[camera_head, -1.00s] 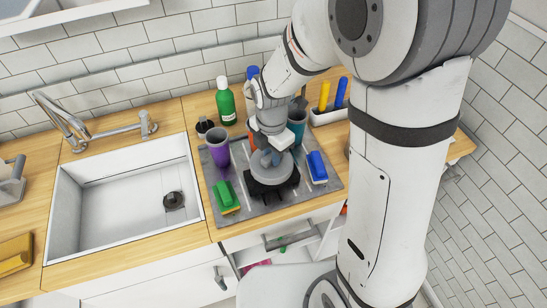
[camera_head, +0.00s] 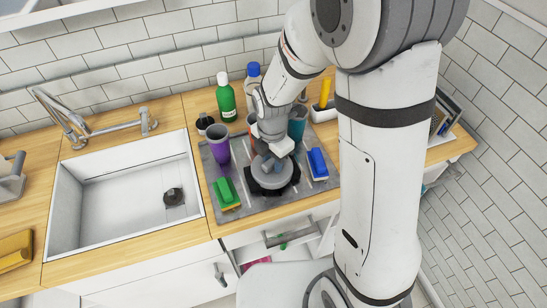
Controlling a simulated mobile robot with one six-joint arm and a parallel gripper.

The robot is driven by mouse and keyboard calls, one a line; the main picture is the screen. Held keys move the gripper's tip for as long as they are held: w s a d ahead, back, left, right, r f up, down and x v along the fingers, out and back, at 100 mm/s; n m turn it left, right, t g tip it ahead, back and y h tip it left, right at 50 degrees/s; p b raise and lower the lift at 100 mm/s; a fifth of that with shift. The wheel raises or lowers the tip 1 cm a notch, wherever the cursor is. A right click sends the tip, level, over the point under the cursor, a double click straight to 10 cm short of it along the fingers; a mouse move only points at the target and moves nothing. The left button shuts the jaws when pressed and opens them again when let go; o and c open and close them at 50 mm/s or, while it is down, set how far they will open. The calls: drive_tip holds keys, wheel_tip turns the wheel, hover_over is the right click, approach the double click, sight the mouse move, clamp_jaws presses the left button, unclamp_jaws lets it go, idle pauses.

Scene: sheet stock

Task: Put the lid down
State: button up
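The lid (camera_head: 276,174) is a round grey disc in the head view, lying roughly level over a black object (camera_head: 252,188). Its rim hides most of that object, and I cannot tell whether the two touch. My gripper (camera_head: 268,162) points down at the middle of the lid. Its fingers appear closed on the lid's knob, which they mostly hide.
A green bottle (camera_head: 226,100) stands behind. The sink (camera_head: 110,205) is left.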

sight(272, 160)
drive_tip(key=shift+o, duration=0.6)
drive_tip(key=shift+r, duration=0.25)
wheel_tip(272, 160, up, 12)
drive_tip(key=f, duration=0.1)
drive_tip(key=s+d+r+m+t, duration=0.1)
drive_tip(key=s+d+r+m, duration=0.2)
drive_tip(key=m, duration=0.9)
drive_tip(key=s+d+r+m+t, duration=0.2)
drive_tip(key=s+d+r+m, duration=0.2)
drive_tip(key=s+d+m, duration=0.5)
drive_tip(key=s+m, duration=0.1)
drive_tip(key=m, duration=0.3)
drive_tip(key=shift+d+r+m+t, duration=0.15)
drive_tip(key=shift+r+m+t, duration=0.05)
drive_tip(key=shift+m+t, duration=0.1)
drive_tip(key=shift+f+b, duration=0.1)
drive_tip(key=shift+b, duration=0.2)
